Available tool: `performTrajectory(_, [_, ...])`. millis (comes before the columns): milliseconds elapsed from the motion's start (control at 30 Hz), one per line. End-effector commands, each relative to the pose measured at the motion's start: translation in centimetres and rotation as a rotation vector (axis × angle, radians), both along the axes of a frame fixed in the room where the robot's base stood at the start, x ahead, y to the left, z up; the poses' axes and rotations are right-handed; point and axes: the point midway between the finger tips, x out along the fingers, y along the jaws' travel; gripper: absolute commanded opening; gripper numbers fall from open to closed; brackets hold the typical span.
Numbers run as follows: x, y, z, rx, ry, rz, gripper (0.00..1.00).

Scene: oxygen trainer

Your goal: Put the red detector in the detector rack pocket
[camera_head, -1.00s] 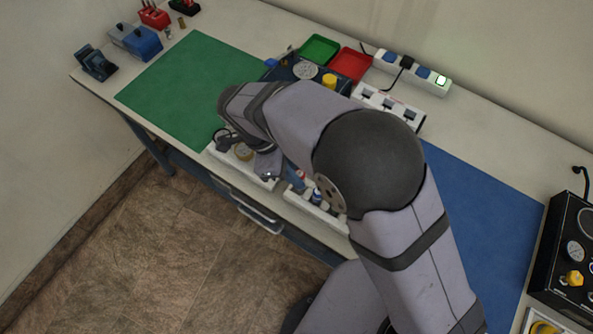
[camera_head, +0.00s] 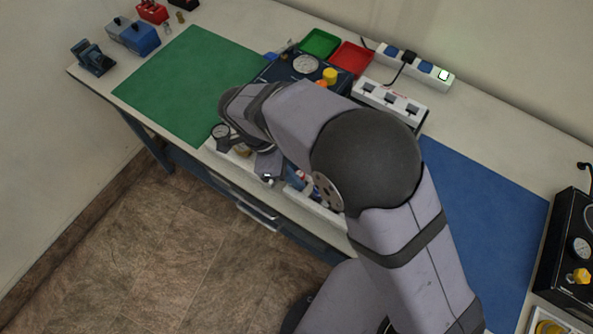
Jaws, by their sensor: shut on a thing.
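My gripper (camera_head: 268,165) is low over the front edge of the bench, past the bent wrist. Its fingertips are mostly hidden by my own arm. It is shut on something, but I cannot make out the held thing. I cannot pick out the red detector for certain. A small red and blue item (camera_head: 299,177) shows just right of my gripper, partly covered by the arm. A white rack with several dark slots (camera_head: 390,99) stands behind my arm; I cannot tell whether it is the detector rack.
A green mat (camera_head: 185,85) lies left and a blue mat (camera_head: 480,225) right, both clear where visible. Green (camera_head: 320,43) and red (camera_head: 351,58) trays, a power strip (camera_head: 420,67) and a gauge panel (camera_head: 283,72) stand behind. A black gauge box (camera_head: 570,255) is at right.

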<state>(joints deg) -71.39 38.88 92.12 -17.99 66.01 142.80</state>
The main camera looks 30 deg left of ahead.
Motion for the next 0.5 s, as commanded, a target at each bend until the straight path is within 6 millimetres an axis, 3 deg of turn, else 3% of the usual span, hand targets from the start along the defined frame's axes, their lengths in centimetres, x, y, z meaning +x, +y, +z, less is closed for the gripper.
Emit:
performTrajectory(233, [0.00, -0.01, -0.74, 0.000, 0.000, 0.000, 0.00])
performTrajectory(267, [0.00, 0.00, -0.66, 0.000, 0.000, 0.000, 0.25])
performTrajectory(333, [0.00, -0.01, -0.61, 0.000, 0.000, 0.000, 0.41])
performTrajectory(500, [0.00, 0.00, -0.61, 0.000, 0.000, 0.000, 0.42])
